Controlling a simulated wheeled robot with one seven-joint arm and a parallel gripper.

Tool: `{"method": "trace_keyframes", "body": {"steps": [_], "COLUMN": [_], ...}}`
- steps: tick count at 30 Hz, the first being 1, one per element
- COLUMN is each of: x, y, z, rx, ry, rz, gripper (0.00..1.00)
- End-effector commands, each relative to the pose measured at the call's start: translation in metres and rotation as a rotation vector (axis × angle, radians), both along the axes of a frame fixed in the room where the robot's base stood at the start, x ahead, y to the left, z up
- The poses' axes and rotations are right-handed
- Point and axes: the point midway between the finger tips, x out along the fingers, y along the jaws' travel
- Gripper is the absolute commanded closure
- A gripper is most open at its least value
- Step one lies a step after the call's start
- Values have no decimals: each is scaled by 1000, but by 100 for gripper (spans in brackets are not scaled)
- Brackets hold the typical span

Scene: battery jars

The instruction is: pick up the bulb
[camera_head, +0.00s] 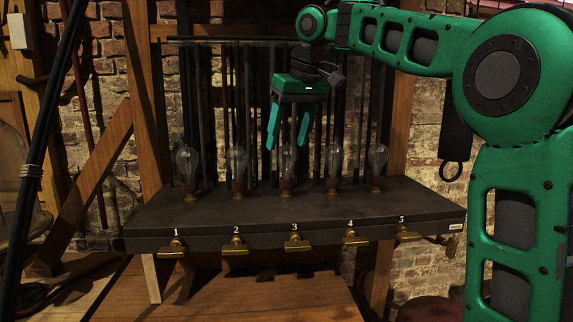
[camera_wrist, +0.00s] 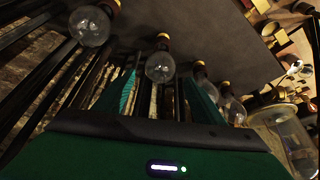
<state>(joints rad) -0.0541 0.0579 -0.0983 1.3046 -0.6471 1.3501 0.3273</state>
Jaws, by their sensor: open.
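Several clear glass bulbs stand upright in a row on a dark shelf (camera_head: 300,213), each in a reddish-brown holder with a brass base. The bulb above label 3 (camera_head: 289,160) is in the middle. Bulbs also stand above label 1 (camera_head: 187,160), label 2 (camera_head: 237,160), label 4 (camera_head: 333,160) and label 5 (camera_head: 377,157). My gripper (camera_head: 287,146) is open and empty, fingers pointing down, around the top of the middle bulb in the head view. In the wrist view, one bulb (camera_wrist: 160,68) appears between the spread green fingers (camera_wrist: 160,88). Contact cannot be told.
Brass taps, such as the one under label 3 (camera_head: 297,243), stick out from the shelf's front edge. Dark vertical rods (camera_head: 252,90) rise behind the bulbs. Neighbouring bulbs stand close on both sides. A wooden surface (camera_head: 230,300) lies below.

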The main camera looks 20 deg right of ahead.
Motion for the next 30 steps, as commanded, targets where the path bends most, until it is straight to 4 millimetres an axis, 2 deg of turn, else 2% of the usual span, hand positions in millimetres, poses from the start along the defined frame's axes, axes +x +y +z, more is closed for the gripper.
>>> {"method": "trace_keyframes", "body": {"steps": [9,20,26,27,30], "x": [9,11,11,11,11], "y": [2,1,0,0,0], "z": [-22,-25,-25,-25,-25], "rx": [1,1,1,1,1], "ry": [2,0,0,0,0], "rz": [1,-2,-2,-2,-2], "gripper": [37,37,82,86,86]}}
